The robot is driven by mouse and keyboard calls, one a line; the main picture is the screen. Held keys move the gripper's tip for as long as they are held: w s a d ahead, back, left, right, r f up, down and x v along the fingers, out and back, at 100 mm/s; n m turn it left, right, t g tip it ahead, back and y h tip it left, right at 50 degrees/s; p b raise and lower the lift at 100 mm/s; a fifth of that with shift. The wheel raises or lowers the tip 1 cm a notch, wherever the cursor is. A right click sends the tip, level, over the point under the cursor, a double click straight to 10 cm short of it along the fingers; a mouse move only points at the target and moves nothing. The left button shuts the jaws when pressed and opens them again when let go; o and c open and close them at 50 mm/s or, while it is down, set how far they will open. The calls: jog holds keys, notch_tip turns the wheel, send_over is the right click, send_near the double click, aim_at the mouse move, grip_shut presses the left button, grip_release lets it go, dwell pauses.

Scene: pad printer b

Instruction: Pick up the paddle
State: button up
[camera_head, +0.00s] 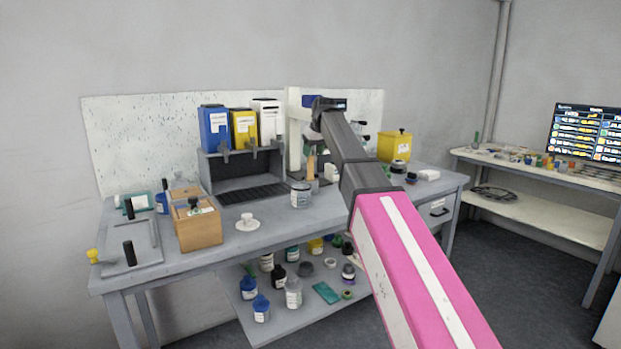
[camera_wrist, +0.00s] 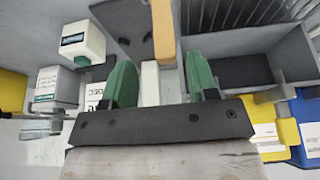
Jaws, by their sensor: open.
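A tan, wooden-looking stick, which I take to be the paddle (camera_head: 311,164), stands upright on the bench near the back panel, just below the end of my arm. Its tan part also shows in the wrist view (camera_wrist: 163,30) at the top middle. My gripper (camera_wrist: 160,65) is open, with its two green fingers apart. The tan part lies just beyond the fingertips, roughly in line with the gap between them. Nothing is visibly held. In the camera_head view my gripper (camera_head: 310,147) is small and partly hidden by the arm. The paddle's lower end is unclear.
Blue (camera_head: 214,128) and yellow (camera_head: 244,129) dispensers stand on a dark rack left of my gripper. A jar (camera_head: 301,195) stands in front, with a wooden box (camera_head: 198,224) further left. A yellow container (camera_head: 394,145) stands to the right. The bench front between box and jar holds a white cup (camera_head: 247,220).

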aim_at(310, 174)
jog(key=shift+s+a+x, duration=0.1)
jog(key=shift+a+x, duration=0.05)
jog(key=shift+x, duration=1.2)
jog(key=shift+s+a+x, duration=0.1)
jog(key=shift+x, duration=1.25)
grip_shut()
